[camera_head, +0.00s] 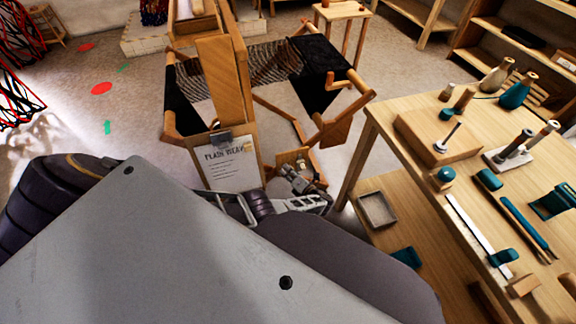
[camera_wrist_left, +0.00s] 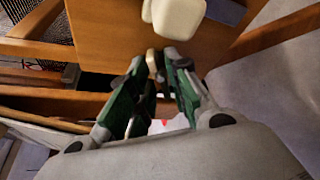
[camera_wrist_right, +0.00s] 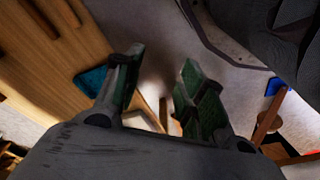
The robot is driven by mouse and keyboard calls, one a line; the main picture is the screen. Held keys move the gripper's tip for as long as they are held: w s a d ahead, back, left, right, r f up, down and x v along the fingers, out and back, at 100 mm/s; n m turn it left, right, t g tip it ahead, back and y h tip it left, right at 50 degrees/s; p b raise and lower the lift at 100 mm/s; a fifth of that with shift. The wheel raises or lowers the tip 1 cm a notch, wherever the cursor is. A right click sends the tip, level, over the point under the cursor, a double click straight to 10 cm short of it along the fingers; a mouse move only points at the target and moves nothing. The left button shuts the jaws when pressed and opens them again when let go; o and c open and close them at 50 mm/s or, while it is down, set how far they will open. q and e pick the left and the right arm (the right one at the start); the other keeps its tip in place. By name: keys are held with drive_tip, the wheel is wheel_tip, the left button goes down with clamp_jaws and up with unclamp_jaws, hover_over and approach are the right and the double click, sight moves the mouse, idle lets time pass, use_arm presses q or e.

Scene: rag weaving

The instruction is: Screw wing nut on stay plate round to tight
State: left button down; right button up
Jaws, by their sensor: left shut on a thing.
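In the left wrist view, a small tan-brass piece, which looks like the wing nut (camera_wrist_left: 152,62), sits between the green-lined fingertips of my left gripper (camera_wrist_left: 156,66). The gripper is shut on it, and the fingers hide most of it. Behind it is a brown wooden panel (camera_wrist_left: 105,30); I cannot pick out the stay plate. In the head view my left gripper (camera_head: 305,195) is low beside the loom's wooden parts, and the nut cannot be made out. In the right wrist view my right gripper (camera_wrist_right: 162,72) is open, with nothing between its fingers.
The wooden loom (camera_head: 228,80) with dark cloth stands ahead, a printed sheet (camera_head: 232,165) clipped to it. A cream knob-like piece (camera_wrist_left: 178,16) is just beyond my left fingertips. A workbench (camera_head: 400,150) with tools is at right, a grey tray (camera_head: 377,209) on its lower shelf.

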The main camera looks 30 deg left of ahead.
use_arm(q)
drive_tip(key=shift+f+m+y+b, duration=0.25)
drive_tip(key=shift+m+y+b, duration=0.25)
drive_tip(key=shift+m+b, duration=0.7)
drive_tip(key=shift+m+y+b, duration=0.6)
drive_tip(key=shift+m+b, duration=0.45)
drive_tip(key=shift+m, duration=0.15)
drive_tip(key=shift+m+b, duration=0.4)
use_arm(e)
wheel_tip(320, 180, up, 7)
drive_tip(key=w+a+t, duration=0.1)
drive_tip(key=shift+w+a+t+y, duration=0.15)
drive_tip(key=shift+a+t+y, duration=0.15)
drive_tip(key=shift+y, duration=0.1)
drive_tip(key=shift+r, duration=0.2)
use_arm(q)
drive_tip(key=c, duration=1.3)
unclamp_jaws()
drive_tip(key=shift+c, duration=0.2)
